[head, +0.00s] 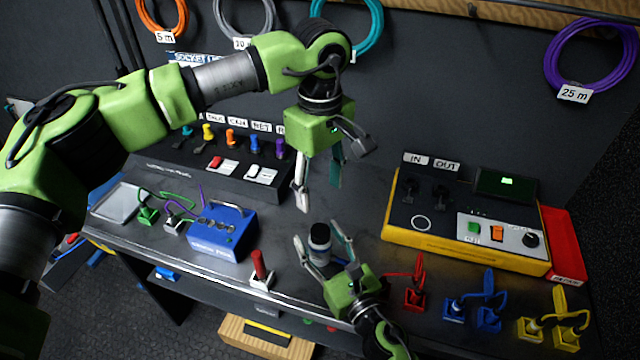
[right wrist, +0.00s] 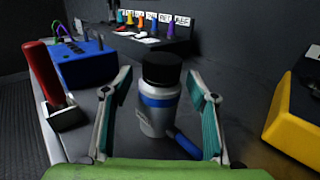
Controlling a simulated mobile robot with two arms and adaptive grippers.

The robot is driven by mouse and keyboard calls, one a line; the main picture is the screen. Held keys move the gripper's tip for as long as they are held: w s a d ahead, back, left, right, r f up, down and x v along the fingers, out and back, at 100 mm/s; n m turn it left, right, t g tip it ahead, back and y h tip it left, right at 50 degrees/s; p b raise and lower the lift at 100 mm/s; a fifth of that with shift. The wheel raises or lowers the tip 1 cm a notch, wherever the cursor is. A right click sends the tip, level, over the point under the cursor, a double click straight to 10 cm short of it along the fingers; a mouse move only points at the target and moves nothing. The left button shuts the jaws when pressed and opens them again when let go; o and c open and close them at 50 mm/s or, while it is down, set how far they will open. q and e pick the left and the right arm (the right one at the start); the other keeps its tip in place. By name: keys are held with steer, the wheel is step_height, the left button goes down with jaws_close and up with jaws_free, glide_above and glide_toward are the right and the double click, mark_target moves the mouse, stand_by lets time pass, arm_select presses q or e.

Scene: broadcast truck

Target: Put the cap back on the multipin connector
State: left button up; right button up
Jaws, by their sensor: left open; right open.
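A grey cylinder with a blue band and a black top, which looks like the multipin connector (head: 319,248), stands upright on the bench. In the right wrist view the connector (right wrist: 158,112) is between my right gripper's fingers, with visible gaps on both sides. A short blue piece (right wrist: 186,143) sticks out low at its right side. I cannot tell whether the black top (right wrist: 161,68) is the cap. My right gripper (head: 318,236) is open around the cylinder, low over the bench. My left gripper (head: 319,186) is open and empty, pointing down above and behind the cylinder.
A red-handled tool (head: 259,268) and a blue box (head: 222,234) stand to the left. A yellow-edged console (head: 465,225) is at the right. Red (head: 414,290), blue (head: 475,308) and yellow (head: 557,325) cabled plugs line the front right. A socket panel (head: 220,165) stands behind.

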steer(key=v, duration=1.2)
stand_by(0.4)
